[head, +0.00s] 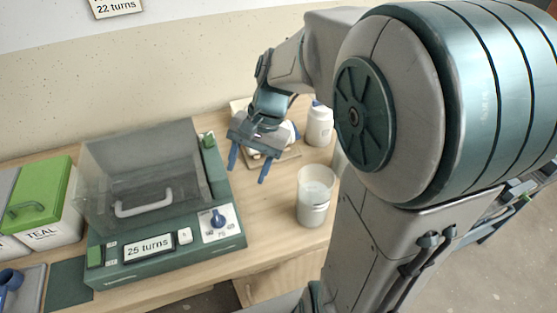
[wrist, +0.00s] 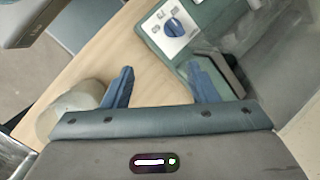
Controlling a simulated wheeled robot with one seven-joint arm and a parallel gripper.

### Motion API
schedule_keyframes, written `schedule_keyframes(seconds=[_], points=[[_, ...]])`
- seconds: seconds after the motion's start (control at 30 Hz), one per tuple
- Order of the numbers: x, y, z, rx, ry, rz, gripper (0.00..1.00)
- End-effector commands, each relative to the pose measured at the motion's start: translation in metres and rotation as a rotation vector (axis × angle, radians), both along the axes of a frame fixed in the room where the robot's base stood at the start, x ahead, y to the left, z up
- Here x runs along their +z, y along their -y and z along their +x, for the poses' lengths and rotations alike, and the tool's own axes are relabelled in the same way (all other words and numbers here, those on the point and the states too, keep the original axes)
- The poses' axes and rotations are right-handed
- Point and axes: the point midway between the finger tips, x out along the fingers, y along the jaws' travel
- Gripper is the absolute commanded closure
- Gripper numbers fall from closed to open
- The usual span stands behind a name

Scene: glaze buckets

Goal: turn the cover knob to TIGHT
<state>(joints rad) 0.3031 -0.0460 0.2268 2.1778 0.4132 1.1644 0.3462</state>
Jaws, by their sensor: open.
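The blue cover knob (head: 218,217) sits on a white label plate on the front right of a green machine (head: 150,272). The plate's markings are too small to read, so I cannot tell the knob's setting. The knob also shows in the wrist view (wrist: 174,27), beyond the fingertips. The machine's clear cover (head: 105,170) has a white handle (head: 142,203). My gripper (head: 250,167) is open and empty, with its blue fingers pointing down, above the table, behind and to the right of the knob. Both fingers show in the wrist view (wrist: 160,69), apart from the knob.
A translucent white bucket (head: 312,207) stands right of the machine. A white jar (head: 320,125) stands behind it. A green-lidded TEAL container (head: 45,205) is at the left. The machine's display (head: 149,247) reads 25 turns; a wall sign (head: 115,7) reads 22 turns. Bare tabletop lies between machine and bucket.

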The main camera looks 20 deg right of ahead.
Motion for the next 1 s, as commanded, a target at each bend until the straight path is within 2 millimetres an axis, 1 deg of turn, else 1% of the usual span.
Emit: schedule_keyframes(seconds=[0.03, 0.3, 0.6, 0.8, 1.0], points=[[0.007, 0.001, -0.006, 0.029, 0.026, -0.026, 0.47], [0.026, 0.014, -0.033, 0.176, 0.151, -0.150, 0.47], [0.045, 0.029, -0.060, 0.337, 0.280, -0.269, 0.47], [0.051, 0.036, -0.070, 0.410, 0.335, -0.317, 0.47], [0.053, 0.039, -0.073, 0.436, 0.355, -0.335, 0.47]])
